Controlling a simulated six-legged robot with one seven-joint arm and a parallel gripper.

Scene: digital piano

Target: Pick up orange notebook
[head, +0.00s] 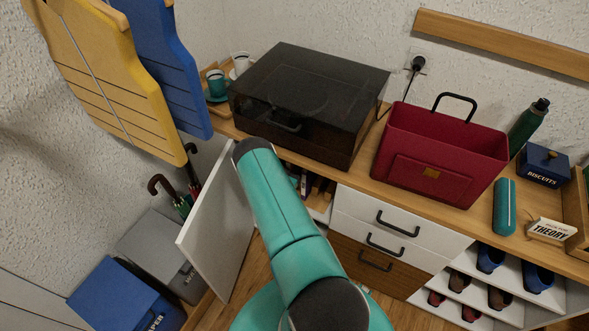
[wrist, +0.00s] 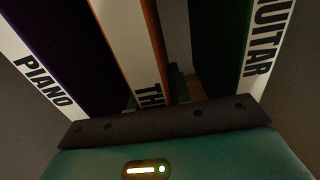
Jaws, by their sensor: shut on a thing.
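The orange notebook (wrist: 160,50) stands upright in the wrist view, with a white spine starting "TH" and an orange edge. My gripper (wrist: 157,88) is shut on it, and teal finger parts show in the dark on either side of it. Most of the fingers are hidden by the books and the dark bar of the gripper. In the head view my arm reaches down into the open cabinet compartment, and my gripper and the notebook are hidden there.
A "PIANO" book (wrist: 42,82) stands to the left and a "GUITAR" book (wrist: 265,50) to the right, both close. The white cabinet door (head: 222,225) hangs open left of my arm. Drawers (head: 385,240) are to the right. A dark record player (head: 310,95) sits above.

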